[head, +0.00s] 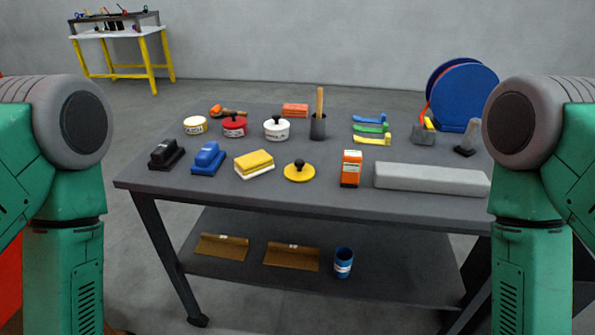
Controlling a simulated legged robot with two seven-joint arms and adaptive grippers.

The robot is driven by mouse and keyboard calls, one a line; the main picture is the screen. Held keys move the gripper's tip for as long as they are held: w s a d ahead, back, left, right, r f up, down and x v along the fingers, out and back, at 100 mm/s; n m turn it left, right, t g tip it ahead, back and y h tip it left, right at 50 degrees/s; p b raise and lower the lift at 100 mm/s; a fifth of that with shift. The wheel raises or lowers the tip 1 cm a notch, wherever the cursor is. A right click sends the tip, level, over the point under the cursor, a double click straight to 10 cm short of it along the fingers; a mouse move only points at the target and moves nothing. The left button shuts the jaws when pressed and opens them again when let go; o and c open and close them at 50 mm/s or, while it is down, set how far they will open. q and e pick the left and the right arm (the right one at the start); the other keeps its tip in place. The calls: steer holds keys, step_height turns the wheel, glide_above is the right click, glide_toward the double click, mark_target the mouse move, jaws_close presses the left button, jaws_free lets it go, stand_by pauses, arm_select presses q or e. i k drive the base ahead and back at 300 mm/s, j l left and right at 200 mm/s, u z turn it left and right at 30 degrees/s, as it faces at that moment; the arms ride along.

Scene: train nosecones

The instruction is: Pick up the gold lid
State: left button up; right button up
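A gold-yellow round disc with a black knob (299,174), which looks like the gold lid, lies flat near the front middle of the dark grey table (330,198). A yellow-and-white block (254,163) is to its left and an orange box (351,168) stands to its right. A red pot (234,126) and a white pot (276,128), each with a black knob, stand behind it. My green arms show at the left and right edges, hanging down. Both grippers are out of view.
A black block (165,153) and a blue block (208,158) lie at the table's left. A long grey bar (430,178) lies at the right front. The lower shelf holds a blue can (343,263).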

mark_target(298, 172)
steer(key=i+j, duration=0.15)
steer(key=j, duration=0.15)
steer(key=i+j, duration=0.15)
steer(key=j, duration=0.2)
steer(key=i+j, duration=0.15)
steer(key=j, duration=0.15)
steer(key=i+j+z, duration=0.1)
steer(key=j, duration=0.25)
